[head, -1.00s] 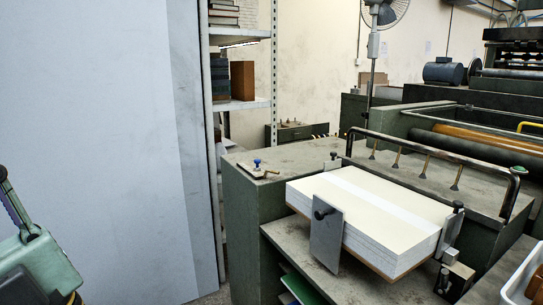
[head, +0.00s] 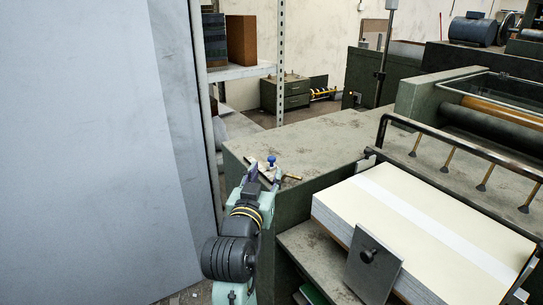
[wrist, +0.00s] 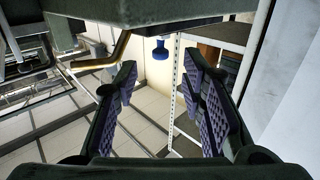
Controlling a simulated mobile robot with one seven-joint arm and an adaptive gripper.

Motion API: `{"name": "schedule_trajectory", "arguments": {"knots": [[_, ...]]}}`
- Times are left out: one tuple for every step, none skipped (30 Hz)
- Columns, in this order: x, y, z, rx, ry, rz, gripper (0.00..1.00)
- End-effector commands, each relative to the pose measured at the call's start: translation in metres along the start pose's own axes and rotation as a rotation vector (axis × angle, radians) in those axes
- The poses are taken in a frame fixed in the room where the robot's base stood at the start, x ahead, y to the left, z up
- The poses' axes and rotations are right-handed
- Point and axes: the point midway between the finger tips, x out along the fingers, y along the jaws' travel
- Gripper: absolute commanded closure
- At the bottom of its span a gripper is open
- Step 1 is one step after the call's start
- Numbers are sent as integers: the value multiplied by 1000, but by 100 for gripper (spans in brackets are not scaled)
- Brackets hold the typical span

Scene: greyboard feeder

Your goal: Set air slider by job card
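The air slider appears as a small blue knob (head: 271,160) on a plate at the near left corner of the green feeder cabinet. A short brass pipe sticks out to its right. The blue knob (wrist: 160,50) also shows in the wrist view, ahead of and between my fingertips, with the brass pipe (wrist: 105,58) to its left. My gripper (head: 265,174) is open, its fingers reaching up to the cabinet corner just in front of the knob. The fingers partly hide the plate. In the wrist view my gripper (wrist: 160,65) is empty. I see no readable job card.
A stack of cream board (head: 405,215) lies right of my arm, behind an upright grey metal plate (head: 372,268). A black rail (head: 465,150) runs above the cabinet top. A large pale panel (head: 85,150) stands close on the left, with shelving (head: 240,71) behind it.

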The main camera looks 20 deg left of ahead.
Motion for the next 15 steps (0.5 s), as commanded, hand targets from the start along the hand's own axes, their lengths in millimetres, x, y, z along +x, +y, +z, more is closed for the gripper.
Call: {"name": "schedule_trajectory", "arguments": {"knots": [[11, 0, -3, -1, 0, 2, 63], [17, 0, -3, -1, -1, 2, 63], [25, 0, -3, 0, 0, 2, 63], [31, 0, -3, 0, -1, 1, 63], [36, 0, -3, 0, 1, 0, 63], [44, -1, -3, -1, 0, 0, 63], [48, 0, -3, 0, 1, -1, 63], [53, 0, -3, 0, 1, -1, 63], [59, -1, -3, 0, 1, -1, 63], [63, -1, -3, 0, 2, -1, 63], [66, -1, -3, 0, 3, -2, 63], [70, -1, -3, 0, 2, -2, 63], [72, -1, -2, 0, 2, -2, 63], [74, -1, -2, 0, 3, -2, 63], [76, -1, -2, 0, 3, -2, 63]]}}
